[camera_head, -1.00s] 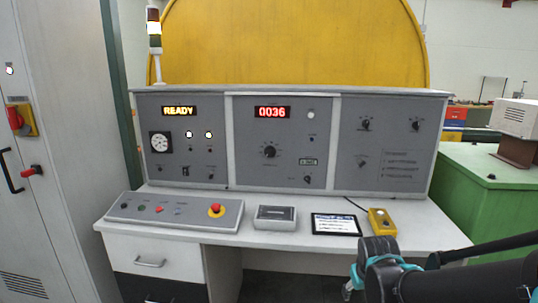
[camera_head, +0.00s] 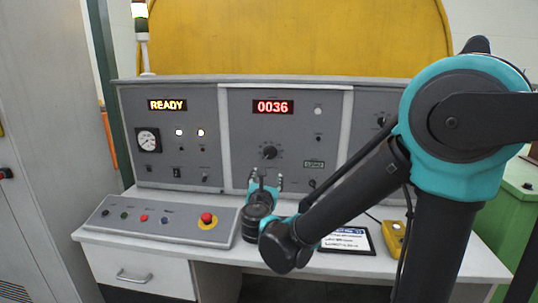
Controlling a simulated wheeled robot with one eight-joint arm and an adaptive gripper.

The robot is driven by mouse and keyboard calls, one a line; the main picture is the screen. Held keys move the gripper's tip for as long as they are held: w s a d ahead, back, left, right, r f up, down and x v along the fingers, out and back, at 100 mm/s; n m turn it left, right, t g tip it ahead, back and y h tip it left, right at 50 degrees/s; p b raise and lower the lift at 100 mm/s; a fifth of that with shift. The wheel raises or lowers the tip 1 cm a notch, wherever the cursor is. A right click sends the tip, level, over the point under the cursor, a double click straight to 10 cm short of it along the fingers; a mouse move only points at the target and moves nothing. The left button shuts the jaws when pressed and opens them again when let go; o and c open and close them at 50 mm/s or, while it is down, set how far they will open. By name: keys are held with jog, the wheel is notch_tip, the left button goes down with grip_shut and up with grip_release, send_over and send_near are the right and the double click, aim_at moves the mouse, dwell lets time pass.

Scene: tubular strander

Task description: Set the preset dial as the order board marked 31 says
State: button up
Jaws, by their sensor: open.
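The control console (camera_head: 172,108) stands ahead with several dark knobs. The large dark dial (camera_head: 269,152) with a scale around it sits on the middle panel, below a red display (camera_head: 273,107) reading 0036. I cannot tell which knob is the preset dial, and the knob's setting is too small to read. My gripper (camera_head: 265,178) is open and empty, pointing at the middle panel just below the large dial. I cannot tell its exact distance from the panel. No order board marked 31 can be made out. My arm hides much of the right panel.
An amber display (camera_head: 167,105) reads READY. The desk carries a sloped button box (camera_head: 160,222) with a red emergency stop (camera_head: 207,218), a tablet (camera_head: 350,241) partly behind my arm, and a yellow box (camera_head: 394,238). A green cabinet (camera_head: 522,190) stands at the right.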

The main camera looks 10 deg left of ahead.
send_near(270, 154)
jog(key=w, duration=0.8)
jog(key=shift+w+a+f, duration=0.1)
jog(key=c, duration=1.2)
